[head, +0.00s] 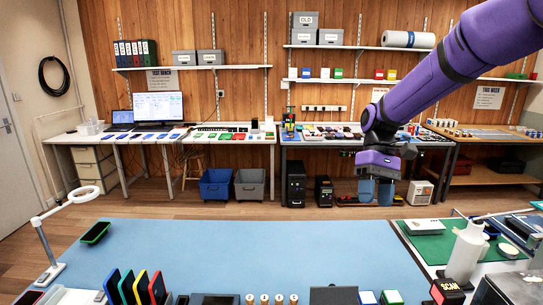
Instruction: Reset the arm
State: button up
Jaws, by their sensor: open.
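My purple arm reaches in from the upper right. My gripper (376,190) hangs from it, pointing down, above the far right part of the blue-topped table (250,255). Its jaws are open, and I see nothing between them. The gripper is well clear of the table surface.
A dark phone with a green edge (95,232) lies at the table's far left. Coloured upright phones (140,288) and small pegs line the near edge. A white bottle (466,250) stands at right. The table's middle is clear.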

jog(key=s+d+r+m+t, duration=0.1)
jog(key=s+d+r+t, duration=0.1)
jog(key=s, duration=0.6)
jog(key=s+d+r+m+t+h, duration=0.1)
jog(key=s+d+r+t, duration=0.1)
jog(key=s+r+t, duration=0.2)
jog(key=s+d+r+m+t, duration=0.2)
jog(key=s+d+r+t, duration=0.1)
jog(key=s, duration=0.9)
jog(key=r+t, duration=0.1)
jog(key=t, duration=0.1)
jog(key=shift+t+h, duration=0.4)
jog(key=shift+c, duration=0.5)
